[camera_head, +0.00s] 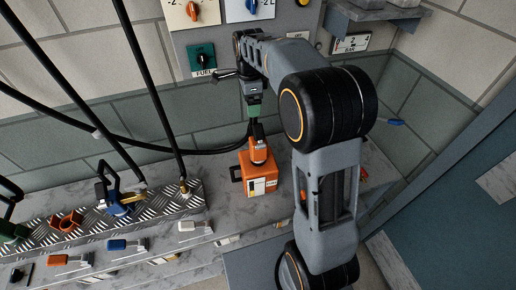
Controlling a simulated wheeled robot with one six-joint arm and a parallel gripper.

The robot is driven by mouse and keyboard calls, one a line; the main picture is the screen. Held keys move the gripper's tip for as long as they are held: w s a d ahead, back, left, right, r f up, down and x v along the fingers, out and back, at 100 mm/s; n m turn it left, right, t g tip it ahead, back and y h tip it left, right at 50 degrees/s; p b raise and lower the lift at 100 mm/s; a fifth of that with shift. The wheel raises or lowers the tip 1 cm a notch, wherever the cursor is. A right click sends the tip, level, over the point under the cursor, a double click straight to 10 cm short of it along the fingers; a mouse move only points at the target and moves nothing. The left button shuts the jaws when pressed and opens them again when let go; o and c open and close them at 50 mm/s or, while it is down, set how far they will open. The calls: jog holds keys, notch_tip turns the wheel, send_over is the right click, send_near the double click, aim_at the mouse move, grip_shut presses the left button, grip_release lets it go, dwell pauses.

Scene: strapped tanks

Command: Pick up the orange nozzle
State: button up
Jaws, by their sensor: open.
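The orange nozzle (259,152) is at the top of an orange box-shaped can (261,182) with a white label, on the grey ledge. It looks set on or into the can's top; the exact contact is hidden. A black hose runs left from near its upper end. My gripper (254,108) is open and points down just above the nozzle. A green piece shows between them, and I cannot tell which it belongs to. Whether the fingers are around the nozzle's upper end or only above it is unclear.
A metal tread-plate rack on the left carries a blue nozzle (118,201), a green nozzle (12,231), a brass-tipped hose (184,187) and an empty orange holder (66,222). Black hoses cross the left. A grey control panel (225,42) stands behind my wrist. Coloured tags line the lower ledge.

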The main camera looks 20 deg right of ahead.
jog(key=shift+f, duration=1.25)
jog(key=shift+r, duration=0.1)
jog(key=c, duration=1.4)
